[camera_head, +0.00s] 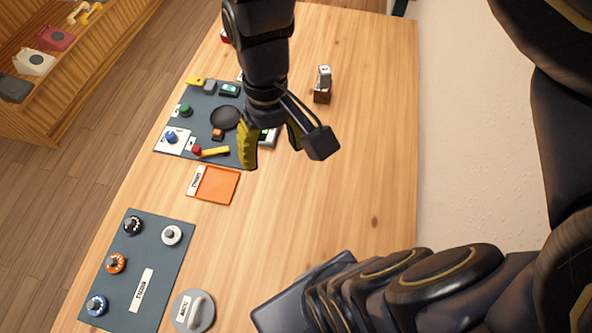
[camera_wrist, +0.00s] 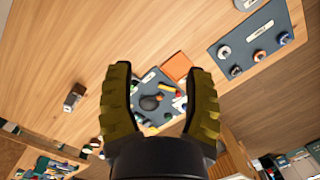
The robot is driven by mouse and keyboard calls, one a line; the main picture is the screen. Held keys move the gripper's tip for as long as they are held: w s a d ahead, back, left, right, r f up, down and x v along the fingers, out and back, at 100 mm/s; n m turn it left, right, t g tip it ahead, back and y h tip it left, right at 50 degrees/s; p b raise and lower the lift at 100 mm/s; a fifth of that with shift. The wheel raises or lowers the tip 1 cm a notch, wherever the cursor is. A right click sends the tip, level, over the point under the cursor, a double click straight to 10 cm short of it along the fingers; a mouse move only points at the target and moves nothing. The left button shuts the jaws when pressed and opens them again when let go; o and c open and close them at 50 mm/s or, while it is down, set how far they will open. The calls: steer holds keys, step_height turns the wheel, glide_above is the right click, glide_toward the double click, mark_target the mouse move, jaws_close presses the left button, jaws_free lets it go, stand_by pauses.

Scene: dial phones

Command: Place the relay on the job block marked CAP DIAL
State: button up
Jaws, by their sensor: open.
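My gripper (camera_head: 272,155) is open and empty above the table, in front of the right edge of a dark mat (camera_head: 172,152) crowded with small parts. In the wrist view, its yellow-padded fingers (camera_wrist: 160,72) stand apart with that mat showing between them. I cannot tell which part is the relay; a small orange block (camera_head: 217,134), a teal box (camera_head: 229,89) and a grey piece (camera_head: 210,86) lie on the mat. No CAP DIAL marking is readable. A brown block with a silver-white piece on top (camera_head: 323,84) stands right of the mat. My arm hides part of the mat.
An orange square (camera_head: 217,185) with a white label lies below the mat. A second dark mat (camera_head: 143,255) holds several round dials. Shelves with phones (camera_head: 56,62) stand left. The table's right side is largely bare.

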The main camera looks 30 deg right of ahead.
steer(key=s+a+r, duration=0.1)
steer(key=s, duration=0.7)
steer(key=shift+s+a+r+n+h, duration=0.2)
steer(key=shift+a+n+h, duration=0.1)
steer(key=shift+n+h, duration=0.1)
steer(key=shift+f+g, duration=0.15)
steer(key=shift+g, duration=0.15)
